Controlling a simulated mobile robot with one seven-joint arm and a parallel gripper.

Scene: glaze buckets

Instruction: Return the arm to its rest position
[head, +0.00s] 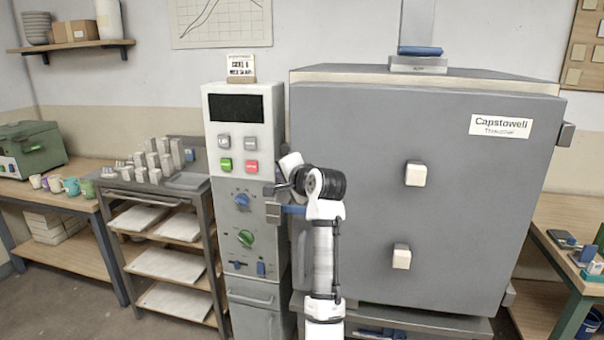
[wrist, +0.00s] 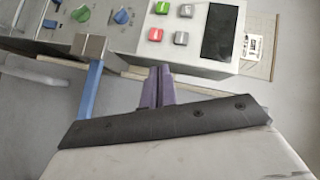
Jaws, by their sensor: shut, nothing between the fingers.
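My arm rises at the middle of the head view, white with a black joint, in front of the kiln (head: 440,240). My gripper (head: 281,188) points left toward the control panel (head: 220,195); its tip is small and partly hard to make out there. In the wrist view its two purple fingers (wrist: 157,84) are together, with nothing between them. The panel's buttons and black display appear beyond the fingertips. I cannot tell the exact gap between fingertips and panel.
A grey latch block (head: 272,211) with a blue bar (head: 293,210) is close beside my gripper. A shelf rack (head: 165,265) stands left of the panel. A workbench (head: 575,255) is at the right. Some floor (head: 60,300) is clear at the lower left.

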